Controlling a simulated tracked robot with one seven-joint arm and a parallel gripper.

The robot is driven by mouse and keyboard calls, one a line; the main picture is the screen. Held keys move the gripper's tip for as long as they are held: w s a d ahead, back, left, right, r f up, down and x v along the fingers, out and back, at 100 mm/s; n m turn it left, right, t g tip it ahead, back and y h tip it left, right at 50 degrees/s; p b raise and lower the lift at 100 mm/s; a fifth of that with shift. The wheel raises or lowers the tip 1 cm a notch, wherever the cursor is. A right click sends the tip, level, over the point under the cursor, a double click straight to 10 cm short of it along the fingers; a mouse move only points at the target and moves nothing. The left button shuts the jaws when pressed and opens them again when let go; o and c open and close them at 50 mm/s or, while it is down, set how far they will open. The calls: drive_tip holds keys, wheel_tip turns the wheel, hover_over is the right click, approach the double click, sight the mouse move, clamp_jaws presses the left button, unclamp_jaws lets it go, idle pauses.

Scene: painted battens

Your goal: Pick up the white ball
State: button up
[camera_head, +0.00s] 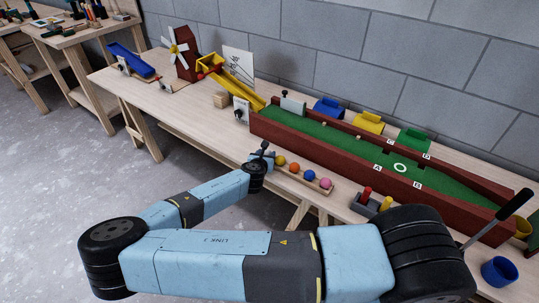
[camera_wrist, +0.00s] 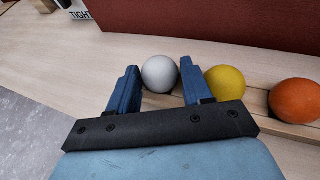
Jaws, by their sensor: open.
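The white ball (camera_wrist: 160,73) sits at the left end of a wooden ball rack in the wrist view. My gripper (camera_wrist: 158,78) is open, with one blue finger on each side of the white ball. The ball is between the fingertips; I cannot tell whether either finger touches it. In the head view my gripper (camera_head: 263,155) is at the left end of the rack, and the white ball is hidden or too small to make out there. A yellow ball (camera_wrist: 225,82) is just right of the right finger, and an orange ball (camera_wrist: 296,100) is further right.
The rack (camera_head: 310,181) also holds a blue ball (camera_head: 309,175) and a pink ball (camera_head: 326,183). Behind it runs the dark red wall of a green mini-golf lane (camera_head: 345,152). Red and yellow pegs in a grey block (camera_head: 372,205) stand to the right. Bare table lies left of the rack.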

drive_tip(key=shift+w, duration=0.1)
drive_tip(key=c, duration=0.7)
drive_tip(key=shift+o, duration=0.2)
